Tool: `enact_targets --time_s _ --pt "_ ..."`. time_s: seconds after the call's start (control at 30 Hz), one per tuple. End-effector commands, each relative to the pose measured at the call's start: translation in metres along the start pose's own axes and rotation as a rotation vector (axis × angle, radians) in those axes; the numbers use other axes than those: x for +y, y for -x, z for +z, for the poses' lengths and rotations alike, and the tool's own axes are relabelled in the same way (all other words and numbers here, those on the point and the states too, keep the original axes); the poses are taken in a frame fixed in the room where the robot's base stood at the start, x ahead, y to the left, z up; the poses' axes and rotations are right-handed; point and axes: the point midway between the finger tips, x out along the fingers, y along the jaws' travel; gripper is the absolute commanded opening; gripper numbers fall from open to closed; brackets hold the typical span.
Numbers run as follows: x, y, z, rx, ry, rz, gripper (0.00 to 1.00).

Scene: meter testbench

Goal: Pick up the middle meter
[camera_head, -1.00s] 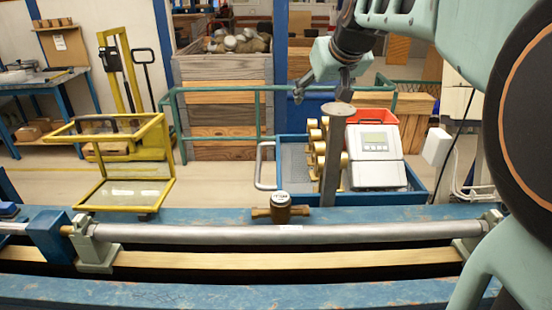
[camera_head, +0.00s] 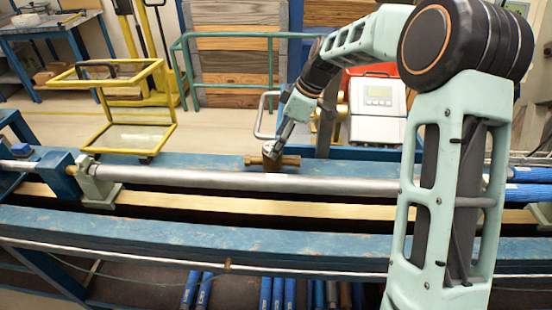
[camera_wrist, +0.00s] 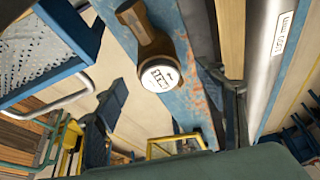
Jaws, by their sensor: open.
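The meter (camera_head: 284,161) has a brass body and lies on the blue bench beam behind the long grey pipe. My gripper (camera_head: 272,149) is right at it, and its fingers partly hide the meter's top in the head view. In the wrist view the meter's round white face (camera_wrist: 159,76) shows clearly, with its brown brass body reaching up and left. My gripper (camera_wrist: 168,102) is open there, with one dark finger left of the meter and one right of it. I cannot tell whether either finger touches it.
The grey pipe (camera_head: 250,179) runs along the bench close in front of the meter. A blue tray with a white box-shaped device (camera_head: 377,108) stands behind. A yellow frame (camera_head: 130,110) stands at the left.

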Motion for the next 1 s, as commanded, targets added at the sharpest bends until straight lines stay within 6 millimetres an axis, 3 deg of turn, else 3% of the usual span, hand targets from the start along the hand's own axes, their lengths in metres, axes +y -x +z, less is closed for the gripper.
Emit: enact_targets --time_s 0.13,0.37,0.63,1.0 --pt "-0.002 -0.026 -0.001 -0.002 0.000 -0.004 0.64" --pt "0.000 -0.044 -0.001 -0.002 -0.002 -0.001 0.64" --pt "0.001 -0.082 -0.005 -0.003 -0.002 -0.003 0.64" --pt "0.002 -0.093 -0.004 -0.003 -0.002 0.001 0.63"
